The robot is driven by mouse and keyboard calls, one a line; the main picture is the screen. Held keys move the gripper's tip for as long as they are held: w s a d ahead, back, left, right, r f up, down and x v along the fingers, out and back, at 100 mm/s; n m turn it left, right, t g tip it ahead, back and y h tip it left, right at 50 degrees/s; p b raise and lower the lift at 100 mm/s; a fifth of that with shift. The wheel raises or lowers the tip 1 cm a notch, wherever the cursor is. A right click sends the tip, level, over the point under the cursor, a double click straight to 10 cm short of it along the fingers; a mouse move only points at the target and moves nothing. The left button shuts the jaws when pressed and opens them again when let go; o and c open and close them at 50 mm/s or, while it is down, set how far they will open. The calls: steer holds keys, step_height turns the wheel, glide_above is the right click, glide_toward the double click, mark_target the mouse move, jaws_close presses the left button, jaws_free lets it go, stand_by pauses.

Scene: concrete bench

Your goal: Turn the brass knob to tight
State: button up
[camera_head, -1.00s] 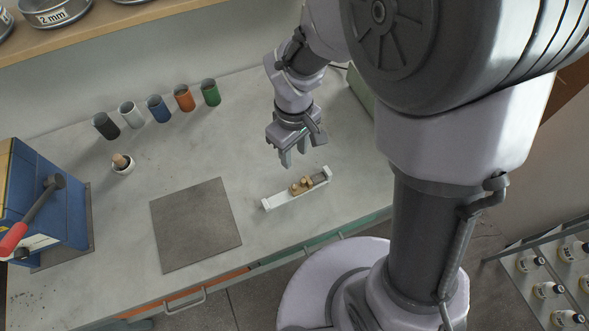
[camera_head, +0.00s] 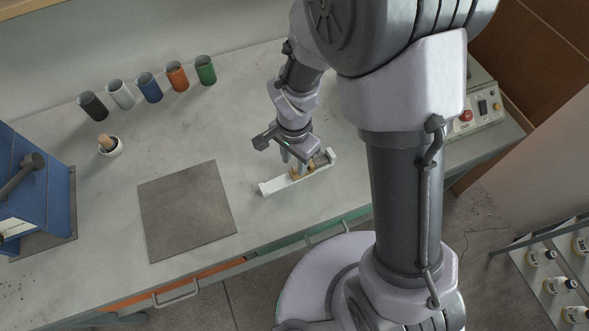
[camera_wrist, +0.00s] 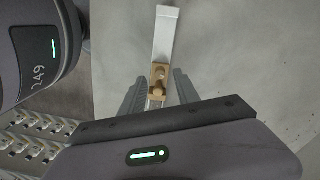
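The brass knob (camera_head: 309,169) sits on a white tray-like fixture (camera_head: 268,188) on the bench. It also shows in the wrist view (camera_wrist: 158,73), brass-coloured on its long pale base (camera_wrist: 166,30). My gripper (camera_head: 302,163) is down over the fixture, right at the knob. In the wrist view my two fingers (camera_wrist: 156,92) stand apart, one on each side of the brass part, with visible gaps. The far end of the fixture is partly hidden behind my gripper. The knob's setting marks are too small to read.
A dark square plate (camera_head: 187,210) lies left of the fixture. Several coloured cups (camera_head: 150,87) and a mortar with pestle (camera_head: 110,147) stand farther back. A blue machine (camera_head: 40,190) is at the left. A control box (camera_head: 475,112) sits at the right.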

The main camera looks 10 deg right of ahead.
mark_target(294, 169)
steer(key=shift+f+b, duration=0.35)
steer(key=shift+f, duration=1.2)
jaws_close()
steer(key=shift+m+b, duration=0.7)
steer(key=shift+m, duration=0.2)
steer(key=shift+m+b, duration=1)
steer(key=shift+m, duration=0.9)
